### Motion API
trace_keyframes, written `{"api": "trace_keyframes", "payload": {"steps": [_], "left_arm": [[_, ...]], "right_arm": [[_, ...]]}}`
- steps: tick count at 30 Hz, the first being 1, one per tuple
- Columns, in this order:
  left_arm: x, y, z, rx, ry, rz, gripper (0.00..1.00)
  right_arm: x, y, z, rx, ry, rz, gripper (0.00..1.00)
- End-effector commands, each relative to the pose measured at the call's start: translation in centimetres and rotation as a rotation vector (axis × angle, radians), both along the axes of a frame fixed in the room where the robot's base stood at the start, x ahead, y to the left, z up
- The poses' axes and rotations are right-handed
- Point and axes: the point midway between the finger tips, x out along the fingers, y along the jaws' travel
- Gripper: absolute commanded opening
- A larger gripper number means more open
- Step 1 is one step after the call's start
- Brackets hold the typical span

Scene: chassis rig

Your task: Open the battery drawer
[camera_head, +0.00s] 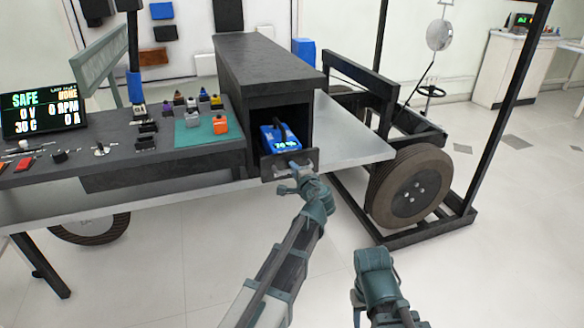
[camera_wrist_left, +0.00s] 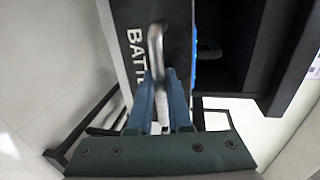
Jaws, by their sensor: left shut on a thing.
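The battery drawer is a dark panel (camera_head: 311,157) at the mouth of a black box-shaped housing (camera_head: 262,62) in the head view. It stands out from the housing, with a blue battery (camera_head: 279,139) visible behind it. The left wrist view shows the drawer front (camera_wrist_left: 135,42) with the letters "BATT" and a metal bar handle (camera_wrist_left: 156,45). My left gripper (camera_head: 297,177) is at the drawer front; its fingers (camera_wrist_left: 160,88) are shut on the handle. Part of the handle is hidden between them. My right arm (camera_head: 376,280) is low at right; its fingertips cannot be made out.
A workbench (camera_head: 110,168) left of the housing carries a lit display (camera_head: 42,110), switches and several small coloured parts on a green mat (camera_head: 188,132). A black chassis frame (camera_head: 430,235) with a wheel (camera_head: 410,188) stands right of the housing. Floor in front is clear.

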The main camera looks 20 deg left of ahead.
Motion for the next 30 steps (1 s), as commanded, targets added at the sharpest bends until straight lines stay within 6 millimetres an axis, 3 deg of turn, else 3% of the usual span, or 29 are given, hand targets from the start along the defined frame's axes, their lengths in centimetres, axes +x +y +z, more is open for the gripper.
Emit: {"api": "trace_keyframes", "payload": {"steps": [9, 15, 21, 30], "left_arm": [[-5.7, -3.6, 0.0, 0.002, 0.000, -0.003, 0.00], [-8.3, -5.5, 0.0, -0.001, 0.000, -0.003, 0.00], [-9.6, -6.5, 0.0, 0.001, 0.000, -0.001, 0.00], [-10.1, -6.8, 0.0, 0.001, 0.001, 0.001, 0.00]], "right_arm": [[0.0, 0.0, 0.0, 0.000, 0.000, 0.000, 0.50], [0.0, 0.0, 0.0, 0.000, 0.000, 0.000, 0.50], [0.0, 0.0, 0.0, 0.000, 0.000, 0.000, 0.50], [0.0, 0.0, 0.0, 0.000, 0.000, 0.000, 0.50]]}}
